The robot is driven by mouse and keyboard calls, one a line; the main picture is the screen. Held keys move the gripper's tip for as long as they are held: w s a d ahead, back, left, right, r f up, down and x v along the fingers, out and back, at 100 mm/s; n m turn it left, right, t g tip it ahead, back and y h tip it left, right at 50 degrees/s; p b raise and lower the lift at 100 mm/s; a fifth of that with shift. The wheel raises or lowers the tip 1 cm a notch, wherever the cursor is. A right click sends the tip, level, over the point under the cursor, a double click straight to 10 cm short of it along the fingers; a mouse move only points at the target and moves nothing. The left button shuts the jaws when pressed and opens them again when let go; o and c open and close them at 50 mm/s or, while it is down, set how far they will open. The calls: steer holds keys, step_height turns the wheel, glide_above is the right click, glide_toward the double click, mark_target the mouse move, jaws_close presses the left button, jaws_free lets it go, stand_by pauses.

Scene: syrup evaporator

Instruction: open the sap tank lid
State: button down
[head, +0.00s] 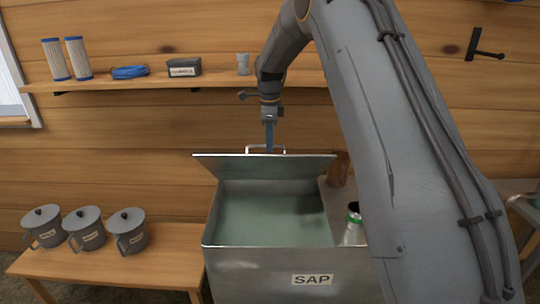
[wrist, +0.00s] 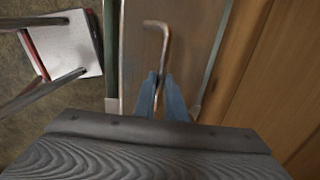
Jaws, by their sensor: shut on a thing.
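The sap tank (head: 255,262) is a grey metal box labelled SAP in the head view. Its lid (head: 225,166) is raised and tilted up along the back, so the greenish inside of the tank shows. My gripper (head: 268,148) is above the lid, shut on the lid handle (head: 282,150), a thin metal bar. In the wrist view my gripper's blue fingers (wrist: 161,95) close around the handle (wrist: 163,38), whose bent end sticks out beyond them. The lid's metal surface (wrist: 137,50) lies behind the handle there.
Several lidded grey cups (head: 86,228) stand on a wooden bench (head: 165,250) at left. A bottle (head: 352,225) and a brown object (head: 338,168) are right of the tank, partly behind my arm. A wall shelf (head: 130,82) holds filters, blue tubing and a small box.

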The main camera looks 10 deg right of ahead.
steer(key=shift+w+d, duration=0.3)
steer(key=shift+w, duration=0.1)
steer(key=c, duration=2.2)
jaws_free()
steer(key=o, duration=0.4)
steer(key=shift+w+d+f, duration=0.1)
steer(key=shift+f, duration=0.05)
steer(key=shift+a+r, duration=0.25)
steer(key=shift+r, duration=0.1)
steer(key=r, duration=0.2)
steer(key=r+b, duration=0.1)
steer(key=r, duration=0.2)
steer(key=r+b, duration=0.1)
steer(key=r, duration=0.1)
steer(key=shift+s+r, duration=0.2)
steer(key=shift+s, duration=0.1)
